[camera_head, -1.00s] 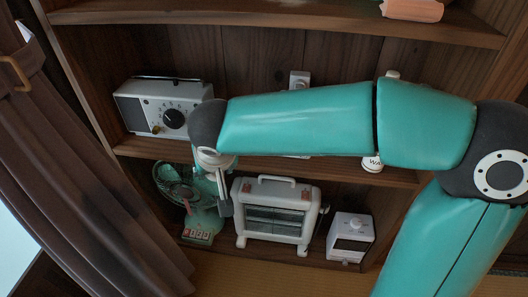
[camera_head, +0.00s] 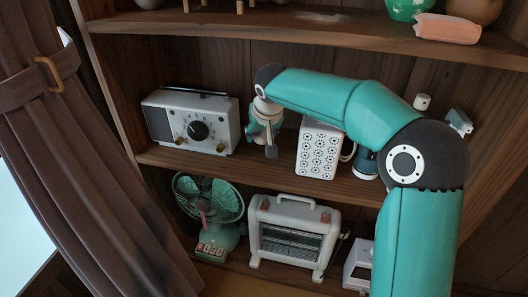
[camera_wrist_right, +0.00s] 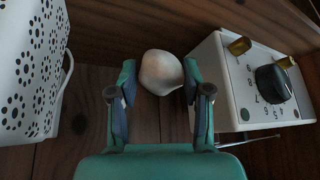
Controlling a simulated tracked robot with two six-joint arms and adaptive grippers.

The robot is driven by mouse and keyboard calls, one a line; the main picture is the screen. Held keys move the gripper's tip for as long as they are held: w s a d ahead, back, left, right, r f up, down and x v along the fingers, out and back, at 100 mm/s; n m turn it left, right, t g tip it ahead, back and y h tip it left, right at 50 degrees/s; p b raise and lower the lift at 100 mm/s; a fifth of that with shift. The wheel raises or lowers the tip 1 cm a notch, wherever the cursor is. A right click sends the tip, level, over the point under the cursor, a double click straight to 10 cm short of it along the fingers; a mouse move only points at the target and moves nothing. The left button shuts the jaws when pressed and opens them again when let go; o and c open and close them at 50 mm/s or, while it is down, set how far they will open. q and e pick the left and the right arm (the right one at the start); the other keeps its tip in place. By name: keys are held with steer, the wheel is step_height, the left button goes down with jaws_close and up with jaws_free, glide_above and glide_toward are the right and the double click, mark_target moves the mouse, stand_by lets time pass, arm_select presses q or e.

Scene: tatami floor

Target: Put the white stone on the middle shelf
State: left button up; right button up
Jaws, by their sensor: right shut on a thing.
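The white stone (camera_wrist_right: 161,72) is a smooth, off-white, rounded pebble seen between the fingertips of my right gripper (camera_wrist_right: 160,85) in the wrist view. The gripper is shut on it. In the head view, my right gripper (camera_head: 268,145) points down over the middle shelf (camera_head: 260,178), between the radio and the white perforated box. I cannot make out the stone in the head view. Whether the stone touches the shelf board is unclear. My left gripper is not in view.
The white radio (camera_head: 192,120) stands left of the gripper and also shows in the wrist view (camera_wrist_right: 240,85). The perforated box (camera_head: 319,150) stands close on the right. Below are a green fan (camera_head: 210,205) and a heater (camera_head: 292,235).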

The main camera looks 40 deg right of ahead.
mark_target(261, 158)
step_height(261, 158, down, 7)
steer(key=b, duration=0.3)
steer(key=shift+w+d+b, duration=0.15)
steer(key=shift+b, duration=0.2)
steer(key=shift+w+d+f, duration=0.1)
steer(key=shift+d+f, duration=0.05)
steer(key=o, duration=1.3)
steer(key=shift+o, duration=0.2)
